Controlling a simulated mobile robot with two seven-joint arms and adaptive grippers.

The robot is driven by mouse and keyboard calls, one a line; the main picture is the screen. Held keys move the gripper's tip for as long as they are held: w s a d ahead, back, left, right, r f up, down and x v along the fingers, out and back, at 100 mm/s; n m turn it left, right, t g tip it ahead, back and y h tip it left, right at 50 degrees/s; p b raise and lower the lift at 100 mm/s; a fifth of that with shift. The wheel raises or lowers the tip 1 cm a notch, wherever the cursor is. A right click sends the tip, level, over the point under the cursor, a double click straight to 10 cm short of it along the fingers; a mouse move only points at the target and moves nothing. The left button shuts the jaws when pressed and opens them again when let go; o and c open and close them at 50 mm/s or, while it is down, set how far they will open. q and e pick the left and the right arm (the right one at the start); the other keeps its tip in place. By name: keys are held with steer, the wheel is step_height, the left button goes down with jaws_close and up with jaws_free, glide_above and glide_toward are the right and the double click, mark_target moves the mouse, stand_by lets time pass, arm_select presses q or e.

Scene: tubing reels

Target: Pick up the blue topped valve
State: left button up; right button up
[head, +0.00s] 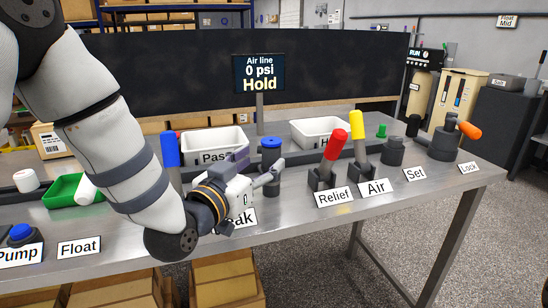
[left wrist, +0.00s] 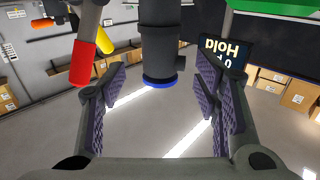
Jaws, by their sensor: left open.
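The blue topped valve (head: 271,156) stands upright on the steel bench, a dark body with a blue cap, right of the Pass bin. In the left wrist view the valve (left wrist: 160,45) hangs upside down in the picture, its blue rim (left wrist: 159,84) facing the camera. My left gripper (head: 257,168) reaches it from the left, open, with one finger on each side. In the left wrist view its padded fingers (left wrist: 168,98) flank the valve with gaps visible on both sides. The valve's label is partly hidden by the gripper. My right gripper is not in view.
Red (head: 335,148) and yellow (head: 358,128) levers stand right of the valve. A blue lever (head: 170,150) stands left, close behind my arm. The Pass bin (head: 212,140) and a second white bin (head: 318,131) sit behind. The front bench strip before the Relief label is clear.

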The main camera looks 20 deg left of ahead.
mark_target(271, 145)
arm_select(q)
steer(key=w, duration=0.3)
steer(key=w+d, duration=0.1)
steer(key=w, duration=0.1)
steer(key=shift+w+f+b, duration=0.3)
steer(key=shift+s+r, duration=0.1)
steer(key=shift+c, duration=0.5)
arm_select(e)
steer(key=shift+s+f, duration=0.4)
arm_select(q)
steer(key=c, duration=1.2)
step_height(271, 145, up, 4)
steer(key=shift+r+p, duration=0.1)
steer(key=shift+p, duration=0.25)
steer(key=s+r, duration=0.3)
steer(key=s, duration=0.1)
steer(key=s+r+p, duration=0.1)
steer(key=s+r, duration=0.2)
steer(key=s, duration=0.2)
steer(key=s+d+r+p, duration=0.1)
steer(key=s+r, duration=0.1)
steer(key=s, duration=0.3)
steer(key=shift+d+r, duration=0.1)
steer(key=shift+r, duration=0.3)
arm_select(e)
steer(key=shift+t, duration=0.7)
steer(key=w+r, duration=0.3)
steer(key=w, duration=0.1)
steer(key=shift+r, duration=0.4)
